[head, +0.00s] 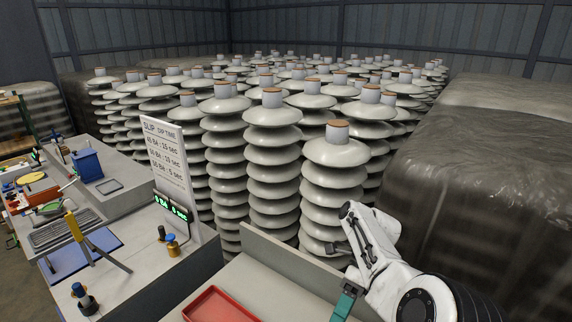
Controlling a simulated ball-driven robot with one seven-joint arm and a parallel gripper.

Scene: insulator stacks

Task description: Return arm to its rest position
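My white arm (392,282) reaches in from the lower right corner of the head view. It is bent, and its upper end stands in front of the insulator stacks. My gripper (338,248) seems to be the small dark part at the left of that end, above the bench. Its fingers are too small and partly hidden, so I cannot tell whether they are apart or hold anything. A teal piece (346,300) shows just below and left of the arm; I cannot tell whether it belongs to the arm.
Tall stacks of pale insulators (273,150) fill the space behind the bench. A dark wrapped bulk (490,160) stands close on the right. A red tray (218,305) lies on the bench, near a slip-time sign (168,165). Tools and a blue container (87,165) stand left.

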